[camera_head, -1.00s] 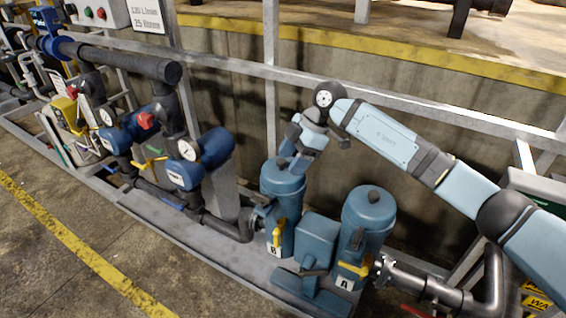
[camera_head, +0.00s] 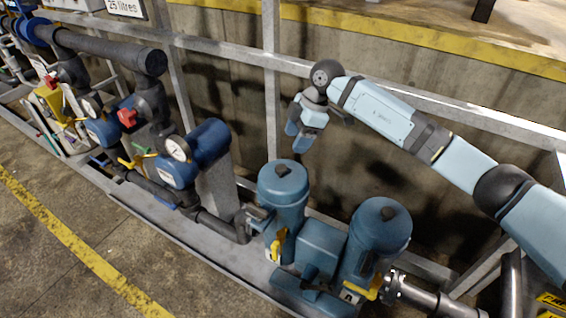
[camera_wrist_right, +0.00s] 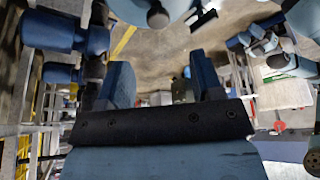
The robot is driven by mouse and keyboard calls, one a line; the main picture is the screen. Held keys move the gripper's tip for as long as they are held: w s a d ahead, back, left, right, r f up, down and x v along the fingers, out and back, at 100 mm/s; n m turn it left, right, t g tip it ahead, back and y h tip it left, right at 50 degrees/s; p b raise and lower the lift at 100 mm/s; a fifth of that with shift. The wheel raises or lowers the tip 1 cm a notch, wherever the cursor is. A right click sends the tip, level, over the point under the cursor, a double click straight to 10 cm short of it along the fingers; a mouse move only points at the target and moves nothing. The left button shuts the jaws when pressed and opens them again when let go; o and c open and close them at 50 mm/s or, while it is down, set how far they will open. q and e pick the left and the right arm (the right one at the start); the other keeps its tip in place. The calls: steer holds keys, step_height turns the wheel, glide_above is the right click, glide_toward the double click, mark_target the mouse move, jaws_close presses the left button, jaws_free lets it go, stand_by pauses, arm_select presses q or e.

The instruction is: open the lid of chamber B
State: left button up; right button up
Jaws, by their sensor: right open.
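Chamber B (camera_head: 284,210) is the left of two blue upright cylinders in the head view. Its domed lid (camera_head: 270,176) with a dark knob on top sits closed on it. A yellow handle (camera_head: 278,243) is on its front. My right gripper (camera_head: 298,143) hangs above and slightly right of the lid, fingers pointing down, with a visible gap to it. It is open and empty; its two blue fingers also show apart in the right wrist view (camera_wrist_right: 160,82).
Chamber A (camera_head: 378,240), with a similar lid, stands to the right. A blue box (camera_head: 320,245) sits between the cylinders. A metal rail (camera_head: 220,48) and an upright post (camera_head: 272,110) stand behind. Gauges and pipes (camera_head: 205,145) are to the left.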

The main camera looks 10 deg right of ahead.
mark_target(282, 167)
steer(key=x, duration=0.9)
steer(key=shift+w+f, duration=0.1)
steer(key=shift+f, duration=0.35)
steer(key=shift+c, duration=0.3)
steer(key=shift+r, duration=0.1)
jaws_close()
